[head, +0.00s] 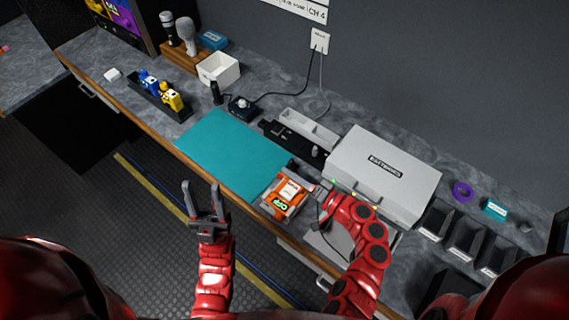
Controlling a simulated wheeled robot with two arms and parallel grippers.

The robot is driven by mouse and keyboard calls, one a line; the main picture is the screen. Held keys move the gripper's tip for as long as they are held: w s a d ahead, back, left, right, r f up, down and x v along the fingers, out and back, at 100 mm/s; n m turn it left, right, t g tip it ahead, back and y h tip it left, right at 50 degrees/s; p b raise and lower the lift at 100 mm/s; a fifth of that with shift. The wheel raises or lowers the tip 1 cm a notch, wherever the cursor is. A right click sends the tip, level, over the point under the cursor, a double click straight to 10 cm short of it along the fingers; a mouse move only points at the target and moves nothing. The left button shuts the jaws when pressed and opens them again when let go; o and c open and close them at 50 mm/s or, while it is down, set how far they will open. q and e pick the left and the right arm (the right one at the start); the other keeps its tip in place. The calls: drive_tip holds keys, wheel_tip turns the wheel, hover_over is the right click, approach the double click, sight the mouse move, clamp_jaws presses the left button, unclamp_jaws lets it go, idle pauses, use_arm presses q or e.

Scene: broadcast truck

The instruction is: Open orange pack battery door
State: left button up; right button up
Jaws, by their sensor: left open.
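The orange pack (287,196) lies on the counter near the front edge, at the right end of the teal mat. It has a white label and a small lit green display. I cannot make out its battery door at this size. My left gripper (203,187) is open and empty, fingers pointing up, in front of the counter and left of the pack. My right gripper (318,191) is at the right side of the pack, close to it. Its fingers are small and partly hidden by the wrist, so I cannot tell whether it touches the pack.
The teal mat (232,150) is bare. A grey case labelled BATTERIES (385,172) stands behind my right arm. Black bins (465,240) are at the right. A white box (218,69), a microphone stand (184,58) and a rack of blue and yellow packs (158,97) are at the left.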

drive_tip(key=shift+w+a+r, duration=0.15)
drive_tip(key=shift+w+a, duration=0.3)
drive_tip(key=shift+a, duration=0.05)
drive_tip(key=shift+p+x, duration=0.3)
drive_tip(key=shift+x, duration=0.45)
drive_tip(key=shift+f, duration=0.2)
drive_tip(key=shift+c, duration=0.3)
clamp_jaws()
